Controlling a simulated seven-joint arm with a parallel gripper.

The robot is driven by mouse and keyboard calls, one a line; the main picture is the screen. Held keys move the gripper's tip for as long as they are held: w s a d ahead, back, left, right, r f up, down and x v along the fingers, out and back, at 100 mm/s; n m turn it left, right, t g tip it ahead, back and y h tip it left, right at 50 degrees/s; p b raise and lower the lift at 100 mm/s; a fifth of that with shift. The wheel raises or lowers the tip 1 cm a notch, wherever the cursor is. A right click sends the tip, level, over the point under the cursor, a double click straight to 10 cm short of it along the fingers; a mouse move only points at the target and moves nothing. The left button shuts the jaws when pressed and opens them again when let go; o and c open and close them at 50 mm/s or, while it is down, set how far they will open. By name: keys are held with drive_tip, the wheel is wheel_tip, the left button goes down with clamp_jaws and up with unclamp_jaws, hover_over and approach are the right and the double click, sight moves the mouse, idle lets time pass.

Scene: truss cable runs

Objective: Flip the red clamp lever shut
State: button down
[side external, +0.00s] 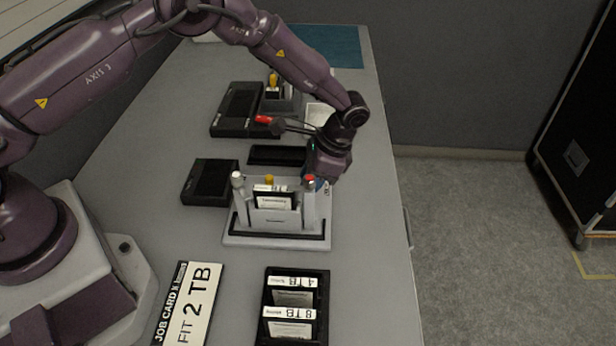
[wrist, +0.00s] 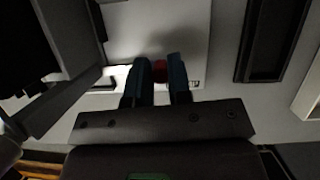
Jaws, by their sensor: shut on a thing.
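The red clamp lever's tip (side external: 310,178) shows at the right post of the light grey dock (side external: 235,238). My gripper (wrist: 160,80) is shut on the red tip (wrist: 160,70), with one blue finger on each side of it in the wrist view. In the side view the fingers are mostly hidden behind the dock's right post. A labelled cartridge (side external: 273,198) stands upright in the dock, with a yellow knob (side external: 269,180) behind it. I cannot tell the lever's angle, as the gripper covers most of it.
A white-capped post (side external: 237,180) rises at the dock's left. A black tray (side external: 295,333) with 4 TB and 8 TB cartridges and a "FIT 2 TB" job card (side external: 190,305) lie in front. Black devices (side external: 210,182) and another yellow-knobbed unit (side external: 281,100) stand on the bench.

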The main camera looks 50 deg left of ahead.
drive_tip(key=shift+w+d+m, duration=0.1)
drive_tip(key=shift+w+m, duration=0.1)
drive_tip(key=shift+m, duration=0.3)
drive_tip(key=c, duration=1.3)
unclamp_jaws()
drive_tip(key=shift+c, duration=0.2)
drive_tip(key=shift+r, duration=0.1)
drive_tip(key=v, duration=1.3)
drive_tip(key=shift+s, duration=0.25)
drive_tip(key=shift+d, duration=0.15)
